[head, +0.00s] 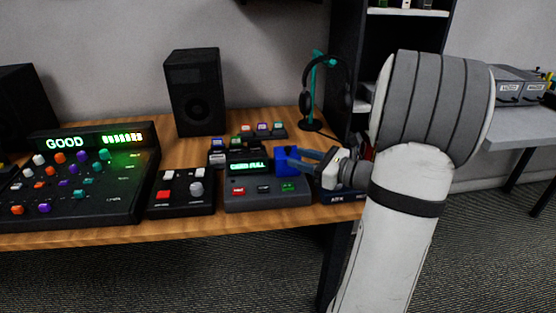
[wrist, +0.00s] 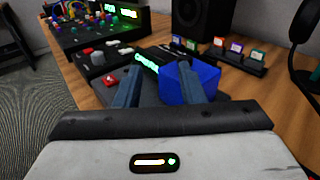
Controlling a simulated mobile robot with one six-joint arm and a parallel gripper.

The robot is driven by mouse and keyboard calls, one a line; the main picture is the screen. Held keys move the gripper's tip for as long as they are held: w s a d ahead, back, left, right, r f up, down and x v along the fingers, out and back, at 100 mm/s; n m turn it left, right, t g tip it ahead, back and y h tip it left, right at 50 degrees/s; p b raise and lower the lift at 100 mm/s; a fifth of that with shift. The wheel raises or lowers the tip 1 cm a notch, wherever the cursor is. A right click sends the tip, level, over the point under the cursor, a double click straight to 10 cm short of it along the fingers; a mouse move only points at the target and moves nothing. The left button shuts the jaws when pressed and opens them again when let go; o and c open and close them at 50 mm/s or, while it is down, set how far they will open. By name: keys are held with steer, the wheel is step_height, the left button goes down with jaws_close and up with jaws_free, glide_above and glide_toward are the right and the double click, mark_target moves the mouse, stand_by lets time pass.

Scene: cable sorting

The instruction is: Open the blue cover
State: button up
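The blue cover (head: 283,162) is a boxy blue piece at the right rear of a dark grey device (head: 262,202) with a lit green display. In the wrist view the blue cover (wrist: 203,82) lies at and behind the right finger, which hides part of it. My gripper (head: 300,160) reaches in from the right, its fingertips at the cover. In the wrist view my gripper (wrist: 158,67) has its two fingers apart, with the display showing between them. I cannot tell whether the right finger touches the cover. What lies under the cover is hidden.
A black box with a red button (head: 163,194) and a large mixing console (head: 75,190) stand to the left. A speaker (head: 194,92), a rack of coloured cartridges (head: 262,130) and a headphone stand (head: 312,100) are behind.

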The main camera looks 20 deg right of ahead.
mark_target(288, 147)
steer(key=shift+w+d+f+m+t+h, duration=0.1)
steer(key=shift+d+f+m+t+h, duration=0.2)
steer(key=shift+d, duration=0.3)
steer(key=shift+w+d+f+m+t+h, duration=0.15)
steer(key=shift+d+m+t, duration=0.2)
steer(key=shift+d, duration=0.25)
steer(key=shift+m, duration=0.25)
steer(key=b+x, duration=0.1)
steer(key=x, duration=0.6)
steer(key=shift+w+d+r, duration=0.1)
steer(key=shift+w+r, duration=0.05)
steer(key=shift+w, duration=0.1)
jaws_close()
